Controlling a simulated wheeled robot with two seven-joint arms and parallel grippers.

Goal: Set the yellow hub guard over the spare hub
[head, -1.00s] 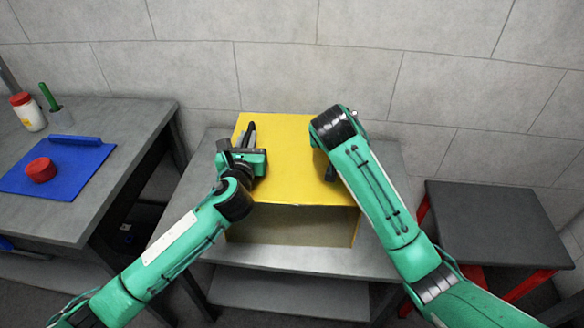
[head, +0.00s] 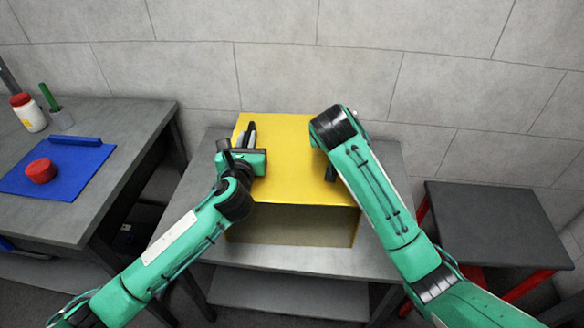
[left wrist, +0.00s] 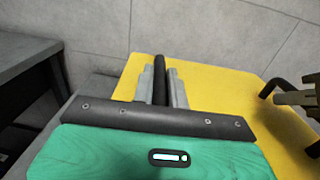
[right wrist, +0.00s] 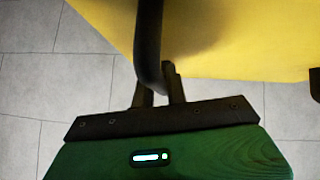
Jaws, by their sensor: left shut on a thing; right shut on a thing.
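The yellow hub guard (head: 285,170) is a box shape with an open front, at the grey bench in the middle. It looks level; whether its lower edge touches the bench I cannot tell. My left gripper (head: 249,135) is shut on a black handle (left wrist: 159,66) at the guard's left side. My right gripper (right wrist: 162,82) is shut on another black handle (right wrist: 149,35) at the guard's right side; its arm partly covers that side in the head view. The spare hub is not visible; the guard's opening shows only a plain dim inside.
The grey bench (head: 290,262) has bare surface in front of the guard. At left a table (head: 60,225) carries a blue mat (head: 75,175), a red puck (head: 41,170), a white jar (head: 33,118) and a green-handled tool (head: 48,97). A dark stool (head: 490,225) stands at right.

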